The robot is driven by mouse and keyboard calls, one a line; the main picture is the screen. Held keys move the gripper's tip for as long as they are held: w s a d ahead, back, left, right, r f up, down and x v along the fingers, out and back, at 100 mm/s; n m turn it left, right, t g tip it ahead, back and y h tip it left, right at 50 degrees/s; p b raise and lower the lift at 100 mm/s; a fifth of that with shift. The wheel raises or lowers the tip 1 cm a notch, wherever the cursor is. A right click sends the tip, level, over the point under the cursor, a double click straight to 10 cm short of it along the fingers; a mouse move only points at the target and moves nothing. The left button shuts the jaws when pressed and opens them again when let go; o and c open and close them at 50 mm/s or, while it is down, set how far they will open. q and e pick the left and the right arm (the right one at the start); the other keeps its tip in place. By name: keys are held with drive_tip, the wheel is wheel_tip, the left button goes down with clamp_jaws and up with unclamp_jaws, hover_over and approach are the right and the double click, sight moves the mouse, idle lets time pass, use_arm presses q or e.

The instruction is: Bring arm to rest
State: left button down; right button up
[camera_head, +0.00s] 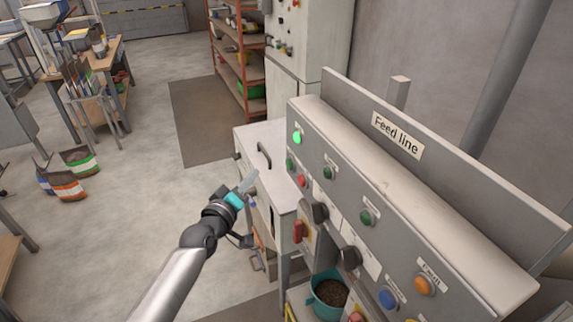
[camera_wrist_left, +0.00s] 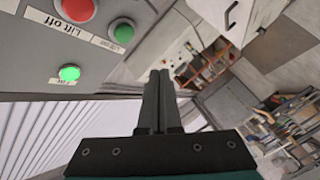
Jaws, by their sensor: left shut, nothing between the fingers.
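My left arm comes in from the lower left in the head view. Its gripper (camera_head: 249,182) is shut and empty, held in the air in front of the white cabinet beside the control panel. In the left wrist view the two fingers of the left gripper (camera_wrist_left: 158,75) lie together with nothing between them. The feed line control panel (camera_head: 395,215) stands to the right of the gripper, and the gripper is apart from it. A green lamp (camera_head: 297,138) glows on the panel; a lit green lamp (camera_wrist_left: 69,73) also shows in the left wrist view. My right gripper is not in view.
The white cabinet (camera_head: 268,135) with a dark handle stands behind the gripper. A teal bucket of pellets (camera_head: 330,292) sits below the panel. An orange shelf rack (camera_head: 240,75) stands at the back. Several sacks (camera_head: 68,187) lie at left. The floor at left centre is clear.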

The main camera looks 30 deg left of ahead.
use_arm(q)
drive_tip(key=shift+f, duration=0.1)
drive_tip(key=s+d+f+m+g+b, duration=0.25)
drive_tip(key=s+f, duration=0.25)
drive_tip(key=f, duration=0.8)
drive_tip(key=s+d+f+m+g+h+b, duration=0.1)
drive_tip(key=s+d+f+g+b, duration=0.25)
drive_tip(key=f, duration=0.95)
drive_tip(key=s+d+f+m+g+b, duration=0.15)
drive_tip(key=s+f+b, duration=0.35)
drive_tip(key=f, duration=0.8)
drive_tip(key=s+d+f+m+g+b, duration=0.2)
drive_tip(key=s+f+g, duration=0.1)
drive_tip(key=s+f, duration=0.5)
drive_tip(key=s+d+f+m+g+b, duration=0.2)
drive_tip(key=s+f, duration=0.6)
drive_tip(key=s, duration=0.5)
drive_tip(key=s+d+f+m+g+b, duration=0.2)
drive_tip(key=s+f+m+g+b, duration=0.1)
drive_tip(key=s+f, duration=0.6)
drive_tip(key=shift+s+d+m+g+b, duration=0.4)
drive_tip(key=shift+s+m+b, duration=0.25)
drive_tip(key=shift+s, duration=0.45)
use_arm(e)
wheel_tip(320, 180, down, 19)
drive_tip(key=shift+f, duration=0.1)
